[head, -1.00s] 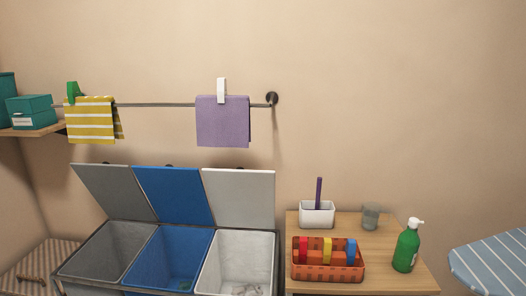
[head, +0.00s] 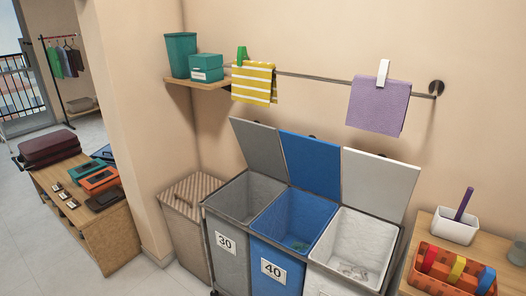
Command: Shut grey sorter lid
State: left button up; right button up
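The grey sorter lid (head: 259,147) stands raised, leaning back toward the wall, at the left end of the sorter. Below it is the open grey bin (head: 225,240), marked 30, which looks empty. Beside it are the blue bin (head: 259,258), marked 40, with its blue lid (head: 311,165) up, and the white bin (head: 325,281) with its white lid (head: 377,183) up. Small items lie in the blue and white bins. Neither of my grippers shows in the head view.
A striped hamper (head: 185,225) stands close to the grey bin's left side. A rail (head: 315,77) with a yellow striped towel (head: 254,83) and a purple cloth (head: 378,105) runs above the lids. A side table (head: 416,226) is at right. Floor (head: 172,283) shows at left.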

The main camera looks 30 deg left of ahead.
aim_at(260, 144)
jog(key=i+j, duration=0.1)
jog(key=j, duration=1.7)
jog(key=i, duration=0.05)
